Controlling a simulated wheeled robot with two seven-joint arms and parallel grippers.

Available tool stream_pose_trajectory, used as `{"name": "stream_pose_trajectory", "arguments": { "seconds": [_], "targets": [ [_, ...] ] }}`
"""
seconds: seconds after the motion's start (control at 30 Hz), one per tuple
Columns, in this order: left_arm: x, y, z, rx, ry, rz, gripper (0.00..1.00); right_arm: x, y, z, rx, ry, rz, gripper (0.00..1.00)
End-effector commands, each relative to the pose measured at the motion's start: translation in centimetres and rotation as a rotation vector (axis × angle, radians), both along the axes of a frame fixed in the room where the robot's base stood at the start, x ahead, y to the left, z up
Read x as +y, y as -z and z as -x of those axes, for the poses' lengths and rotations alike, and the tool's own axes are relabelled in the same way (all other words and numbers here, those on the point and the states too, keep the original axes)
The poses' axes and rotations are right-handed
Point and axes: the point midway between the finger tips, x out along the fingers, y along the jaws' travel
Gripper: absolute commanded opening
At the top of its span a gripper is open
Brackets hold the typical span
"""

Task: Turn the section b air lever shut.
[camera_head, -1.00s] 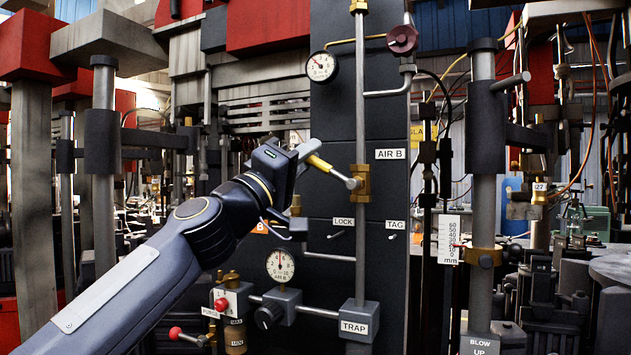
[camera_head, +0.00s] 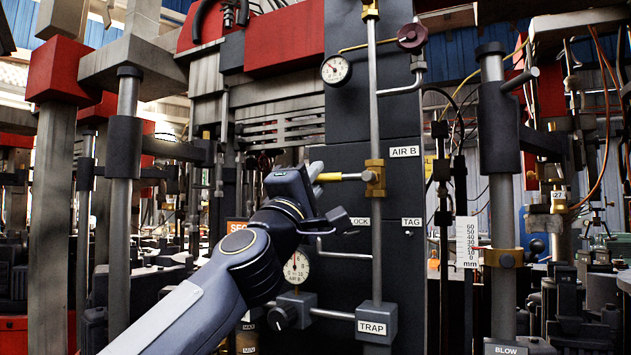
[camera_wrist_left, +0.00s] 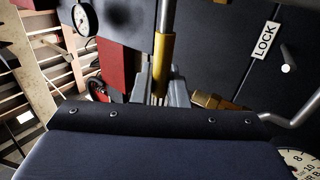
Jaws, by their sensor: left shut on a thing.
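The section b air lever has a yellow sleeve (camera_head: 328,177) on a steel rod. It points left, about level, from the brass valve (camera_head: 375,178) on the vertical pipe, beside the AIR B label (camera_head: 405,151). My left gripper (camera_head: 316,174) is shut on the yellow sleeve at the lever's outer end. In the left wrist view the yellow sleeve (camera_wrist_left: 163,62) runs down between the fingers (camera_wrist_left: 161,92), and its lower end is hidden by the gripper. My right gripper is not in view.
A pressure gauge (camera_head: 336,70) and a dark red handwheel (camera_head: 412,38) are above the lever. Below are the LOCK and TAG (camera_head: 412,222) labels, a bent rod (camera_head: 345,255), the AIR B gauge (camera_head: 297,267) and the TRAP block (camera_head: 376,322). A scaled post stands right.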

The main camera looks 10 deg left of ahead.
Motion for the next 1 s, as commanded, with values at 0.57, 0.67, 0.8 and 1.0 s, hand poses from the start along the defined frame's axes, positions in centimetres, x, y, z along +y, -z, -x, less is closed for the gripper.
{"name": "stream_pose_trajectory", "arguments": {
  "seconds": [0.57, 0.67, 0.8, 1.0],
  "targets": [
    [-0.1, 0.2, -0.1, 0.005, 0.001, 0.002, 0.32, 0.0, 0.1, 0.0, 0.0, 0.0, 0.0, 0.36],
    [0.0, 0.2, -0.1, 0.004, 0.001, 0.002, 0.32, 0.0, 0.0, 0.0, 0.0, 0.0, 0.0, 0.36],
    [0.0, 0.4, 0.2, 0.003, 0.0, 0.001, 0.32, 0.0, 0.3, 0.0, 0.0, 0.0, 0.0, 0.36],
    [0.8, 2.4, 2.4, 0.002, -0.001, -0.001, 0.32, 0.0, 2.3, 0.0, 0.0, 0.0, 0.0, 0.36]
  ]
}}
